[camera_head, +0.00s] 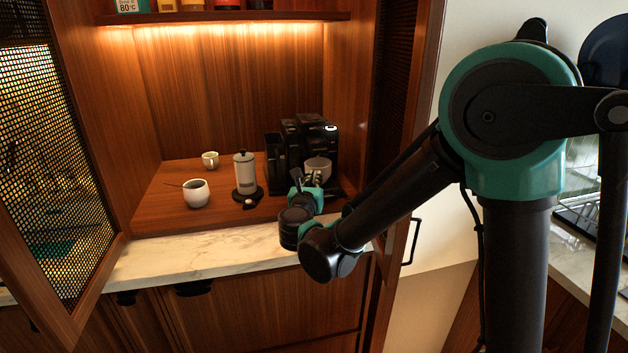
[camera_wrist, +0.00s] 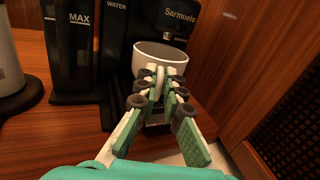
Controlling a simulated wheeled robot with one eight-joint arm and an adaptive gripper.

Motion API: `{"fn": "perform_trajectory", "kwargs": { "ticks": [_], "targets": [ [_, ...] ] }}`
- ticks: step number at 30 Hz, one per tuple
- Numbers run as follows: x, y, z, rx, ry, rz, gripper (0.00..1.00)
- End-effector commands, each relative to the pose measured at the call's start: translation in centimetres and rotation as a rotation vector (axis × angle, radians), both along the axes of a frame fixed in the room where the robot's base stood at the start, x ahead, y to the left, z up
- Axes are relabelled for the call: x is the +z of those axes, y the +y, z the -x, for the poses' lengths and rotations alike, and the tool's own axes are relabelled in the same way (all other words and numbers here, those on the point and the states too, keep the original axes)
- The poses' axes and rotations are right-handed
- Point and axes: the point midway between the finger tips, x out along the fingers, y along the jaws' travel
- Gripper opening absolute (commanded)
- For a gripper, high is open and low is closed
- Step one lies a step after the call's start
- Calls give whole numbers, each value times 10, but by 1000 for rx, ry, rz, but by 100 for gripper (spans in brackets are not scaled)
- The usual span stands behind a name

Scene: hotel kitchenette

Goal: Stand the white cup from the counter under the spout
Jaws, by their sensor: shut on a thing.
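The white cup (camera_head: 318,167) is upright at the front of the black coffee machine (camera_head: 308,132). It also shows in the wrist view (camera_wrist: 165,56), close before the machine's dark front. My gripper (camera_head: 311,181) is shut on the near side of the cup, with its green-padded fingers (camera_wrist: 161,84) pinching what looks like the handle.
A French press (camera_head: 245,175), a white pot with a spoon (camera_head: 196,194) and a small white cup (camera_head: 210,159) stand left of the machine. The cabinet's right wall (camera_wrist: 262,65) is close. A shelf (camera_head: 230,16) hangs above. The marble front strip (camera_head: 200,256) is mostly clear.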

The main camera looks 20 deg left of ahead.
Motion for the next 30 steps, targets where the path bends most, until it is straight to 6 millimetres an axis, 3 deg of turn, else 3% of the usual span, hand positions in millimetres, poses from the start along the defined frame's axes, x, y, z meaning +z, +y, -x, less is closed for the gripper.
{"fn": "perform_trajectory", "kwargs": {
  "ticks": [11, 12, 17, 27, 30],
  "targets": [
    [-6, 0, 1, 0, -1, 0, 0],
    [-6, 0, 1, 0, 0, 0, 12],
    [-5, 0, 1, 0, 0, 0, 29],
    [-3, 0, 1, 0, 0, 0, 29],
    [-3, -1, 12, 1, 0, 0, 29]
  ]
}}
